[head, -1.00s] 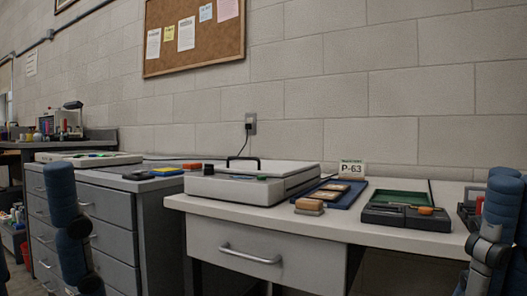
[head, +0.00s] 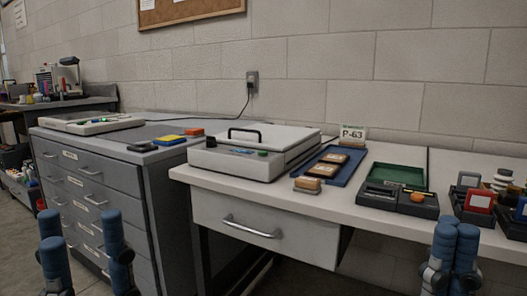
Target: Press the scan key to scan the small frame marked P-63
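A white flatbed scanner (head: 252,153) stands on the table with its lid shut and a black handle on top. A sign reading P-63 (head: 352,134) stands at the back, behind a blue tray (head: 343,177). Two small wooden frames lie in that tray, a nearer one (head: 322,170) and a farther one (head: 336,158). Blue links of my arms show at the lower left and lower right.
A wood-topped block (head: 307,185) sits near the front edge. A black case with green lining (head: 399,175) and dark holders with stamps (head: 480,200) stand to the right. A grey drawer cabinet (head: 100,190) at left bears another white device (head: 92,123). A drawer handle (head: 252,228) sticks out below the tabletop.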

